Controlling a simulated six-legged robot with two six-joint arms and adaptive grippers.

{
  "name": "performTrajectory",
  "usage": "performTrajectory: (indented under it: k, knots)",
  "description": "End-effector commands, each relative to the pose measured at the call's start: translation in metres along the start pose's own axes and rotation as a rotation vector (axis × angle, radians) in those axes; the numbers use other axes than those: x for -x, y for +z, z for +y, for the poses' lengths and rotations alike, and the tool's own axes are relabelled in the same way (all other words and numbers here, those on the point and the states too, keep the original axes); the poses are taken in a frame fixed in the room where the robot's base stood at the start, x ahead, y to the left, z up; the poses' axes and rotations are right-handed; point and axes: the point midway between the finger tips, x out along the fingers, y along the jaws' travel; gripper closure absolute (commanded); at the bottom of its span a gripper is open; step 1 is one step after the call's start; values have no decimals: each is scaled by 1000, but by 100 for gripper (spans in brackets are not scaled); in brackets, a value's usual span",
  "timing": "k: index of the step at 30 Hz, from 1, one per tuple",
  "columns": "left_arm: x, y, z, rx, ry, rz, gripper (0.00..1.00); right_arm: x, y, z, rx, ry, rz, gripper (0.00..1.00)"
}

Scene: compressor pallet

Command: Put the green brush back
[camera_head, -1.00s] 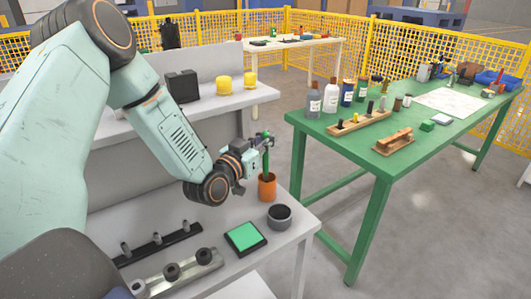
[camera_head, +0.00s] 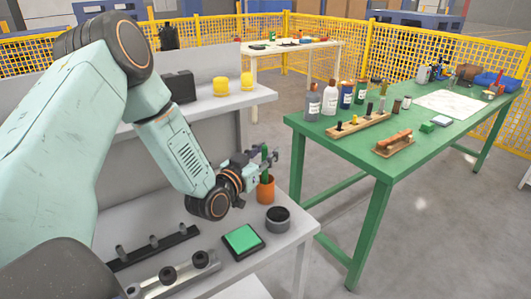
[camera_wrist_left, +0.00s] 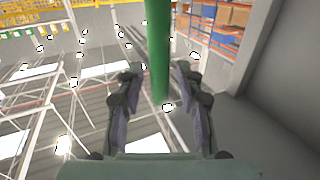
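The green brush (camera_head: 264,151) stands in the orange cup (camera_head: 265,190) on the light grey bench. Its lower part is hidden by the cup and my gripper. My left gripper (camera_head: 268,160) is just above the cup's rim, around the upper part of the brush. In the left wrist view the green handle (camera_wrist_left: 159,45) runs between the two fingers (camera_wrist_left: 158,85), with a narrow gap visible on either side, so the gripper looks open. My right gripper is not in view.
A dark round pot (camera_head: 278,218) stands close to the cup, and a green pad (camera_head: 242,240) lies in front. Metal racks (camera_head: 155,247) are at left. A shelf with yellow jars (camera_head: 220,86) stands behind. A green table (camera_head: 350,161) with bottles is at right.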

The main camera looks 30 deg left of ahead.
Motion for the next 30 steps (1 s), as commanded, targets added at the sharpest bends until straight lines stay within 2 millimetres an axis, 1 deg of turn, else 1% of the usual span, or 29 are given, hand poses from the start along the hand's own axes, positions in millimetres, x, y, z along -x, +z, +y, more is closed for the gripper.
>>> performTrajectory:
  k: [6, 9, 11, 24, 30]
  knots:
    - [0, -1, 0, 0, 0, 0, 63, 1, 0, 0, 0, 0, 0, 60]
    - [0, -6, 0, 1, 0, 1, 63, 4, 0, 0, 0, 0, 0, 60]
    - [8, -4, -2, 4, -4, -3, 63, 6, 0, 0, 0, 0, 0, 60]
    - [84, -5, -2, 5, -5, -3, 63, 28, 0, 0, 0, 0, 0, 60]
    - [108, -5, -1, 3, -3, -3, 63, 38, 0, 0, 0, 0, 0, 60]
